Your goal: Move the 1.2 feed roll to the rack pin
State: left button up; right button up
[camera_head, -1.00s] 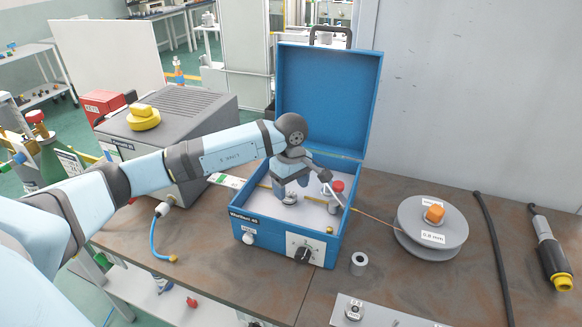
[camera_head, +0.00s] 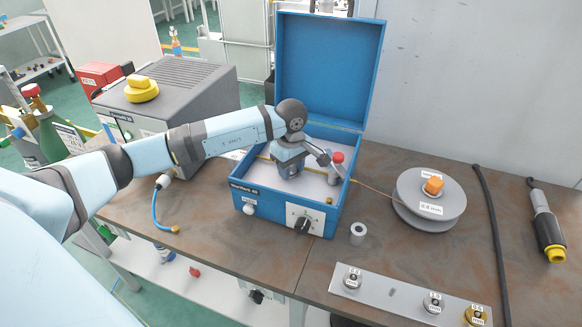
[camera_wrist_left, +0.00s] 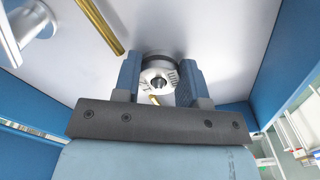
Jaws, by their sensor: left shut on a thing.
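My left gripper (camera_head: 289,172) reaches down into the open blue wire feeder box (camera_head: 268,219). In the left wrist view, its two fingers (camera_wrist_left: 159,84) are closed on both sides of a round metal feed roll (camera_wrist_left: 158,70) with a central hole and a dark rim. Markings on the roll's face are too small to read. In the head view the gripper hides the roll. The grey rack (camera_head: 391,292) lies at the table's front, with labelled rolls near its left end and toward its right end. A small dark spot shows on its bare stretch. My right gripper is out of view.
A red-topped lever (camera_head: 337,158) stands in the box right of my gripper. A grey cylinder (camera_head: 358,233) stands between box and rack. A wire spool (camera_head: 430,200), a black cable (camera_head: 490,220) and a torch (camera_head: 548,230) lie to the right. The box's raised lid (camera_head: 329,70) stands behind.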

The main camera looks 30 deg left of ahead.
pick_arm(q)
jog(key=c, duration=0.3)
jog(key=o, duration=0.4)
grip_shut()
jog(key=shift+r, duration=0.25)
jog(key=shift+r+p, duration=1.45)
jog(key=shift+r, duration=1.45)
